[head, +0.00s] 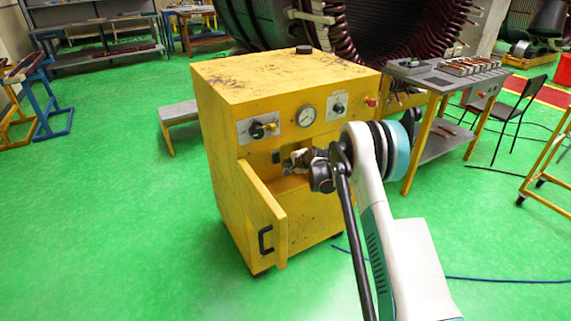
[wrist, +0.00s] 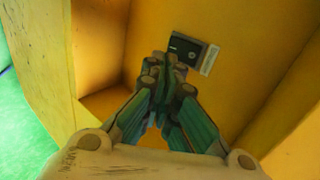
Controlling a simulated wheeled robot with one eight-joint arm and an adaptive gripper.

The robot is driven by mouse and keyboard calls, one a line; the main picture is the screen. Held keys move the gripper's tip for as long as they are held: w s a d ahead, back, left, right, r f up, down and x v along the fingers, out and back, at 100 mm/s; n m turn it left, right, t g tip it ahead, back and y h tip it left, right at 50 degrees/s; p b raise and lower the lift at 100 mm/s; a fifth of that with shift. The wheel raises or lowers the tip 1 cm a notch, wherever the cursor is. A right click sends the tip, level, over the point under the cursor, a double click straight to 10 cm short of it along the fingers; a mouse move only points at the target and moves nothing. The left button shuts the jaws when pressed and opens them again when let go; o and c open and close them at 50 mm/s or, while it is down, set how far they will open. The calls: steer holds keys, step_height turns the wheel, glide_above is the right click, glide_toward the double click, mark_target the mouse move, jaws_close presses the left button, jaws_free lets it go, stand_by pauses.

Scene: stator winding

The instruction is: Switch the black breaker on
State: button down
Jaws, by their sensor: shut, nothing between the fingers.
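The black breaker (wrist: 184,48) is a small dark block with a light plate beside it, on the inner back wall of the yellow cabinet (head: 225,165). In the head view the breaker (head: 276,157) shows just left of my gripper. My gripper (head: 289,168) is at the cabinet's open compartment. In the wrist view my gripper (wrist: 165,62) is shut and empty, with its fingertips just below and left of the breaker. The fingertips overlap the breaker's lower left edge in the picture; I cannot tell whether they touch it. The breaker's switch position is too small to tell.
The cabinet door (head: 264,218) with a black handle stands open on the front left. Knobs and a round gauge (head: 306,116) are on the front above the opening. A grey workbench (head: 440,78) stands to the right.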

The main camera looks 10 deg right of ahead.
steer(key=p+v, duration=0.3)
steer(key=v, duration=0.6)
steer(key=shift+r, duration=0.1)
